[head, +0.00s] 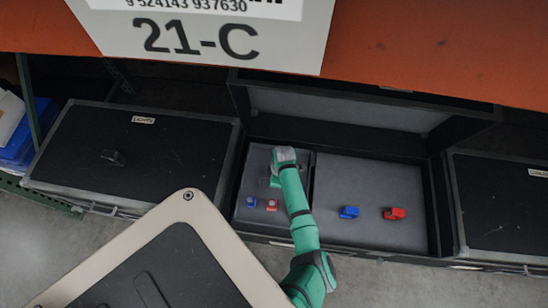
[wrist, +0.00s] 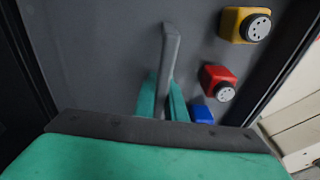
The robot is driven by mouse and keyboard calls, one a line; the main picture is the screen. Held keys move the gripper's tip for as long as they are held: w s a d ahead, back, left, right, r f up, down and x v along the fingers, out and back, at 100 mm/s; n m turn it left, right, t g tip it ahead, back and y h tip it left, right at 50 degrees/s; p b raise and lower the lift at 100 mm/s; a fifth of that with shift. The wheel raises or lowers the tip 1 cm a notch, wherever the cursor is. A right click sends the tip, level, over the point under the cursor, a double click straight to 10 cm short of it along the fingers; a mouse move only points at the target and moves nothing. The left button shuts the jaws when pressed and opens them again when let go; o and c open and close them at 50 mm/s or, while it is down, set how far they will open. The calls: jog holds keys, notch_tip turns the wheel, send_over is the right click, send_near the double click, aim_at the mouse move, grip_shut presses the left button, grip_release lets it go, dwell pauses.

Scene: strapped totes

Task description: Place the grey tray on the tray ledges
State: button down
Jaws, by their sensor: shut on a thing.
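The grey tray (head: 257,168) is a flat panel in the left part of an open black case in the head view. Its bare surface fills much of the wrist view (wrist: 95,60). My gripper (head: 276,182) is shut on the tray's upright grey handle (wrist: 171,52), with a green finger on each side in the wrist view (wrist: 167,100). A yellow block (wrist: 240,24), a red block (wrist: 217,82) and a blue block (wrist: 202,113) sit on the tray. The tray ledges are hidden, and I cannot tell whether the tray rests on them.
The case's right part has a grey floor (head: 360,175) with a blue block (head: 349,212) and a red block (head: 394,213). The open lid (head: 340,108) stands behind. Closed black cases flank it left (head: 130,160) and right (head: 505,205). An orange beam (head: 440,50) crosses above.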

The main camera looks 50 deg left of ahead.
jog(key=shift+a+f, duration=0.1)
jog(key=shift+f, duration=1.55)
jog(key=c, duration=1.8)
grip_release()
jog(key=shift+f, duration=0.1)
jog(key=r, duration=0.8)
jog(key=w+d+r, duration=0.1)
jog(key=r, duration=0.3)
